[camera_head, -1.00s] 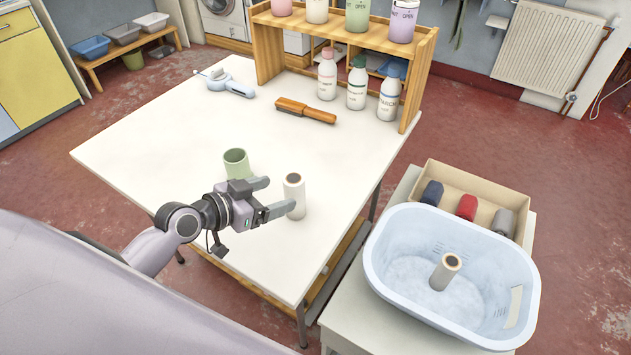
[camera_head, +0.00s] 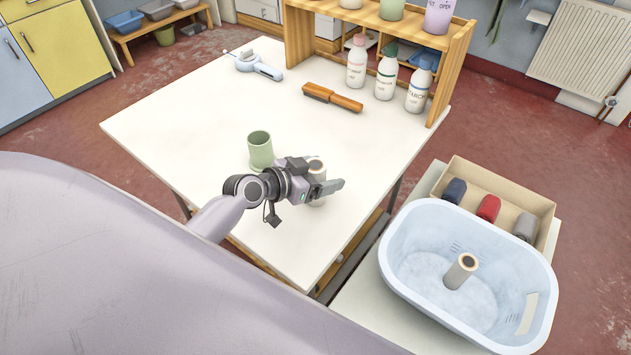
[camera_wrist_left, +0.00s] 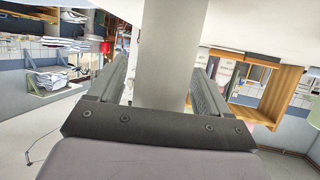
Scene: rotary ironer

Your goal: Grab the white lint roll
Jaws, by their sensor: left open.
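The white lint roll (camera_head: 316,171) stands upright on the white table, partly hidden behind my left gripper in the head view. My left gripper (camera_head: 328,182) is open, with its fingers on either side of the roll. In the left wrist view the roll (camera_wrist_left: 166,50) rises between the two fingers (camera_wrist_left: 162,85), close to the palm. A gap seems to show beside each finger. A second pale roll with a brown core (camera_head: 461,270) stands in the light blue basin (camera_head: 398,245) at the right. My right gripper is not in view.
A green cup (camera_head: 260,150) stands just left of the roll, close to my gripper. A brown brush (camera_head: 333,98), a blue-white tool (camera_head: 256,66) and several bottles (camera_head: 386,72) are farther back by a wooden shelf (camera_head: 464,50).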

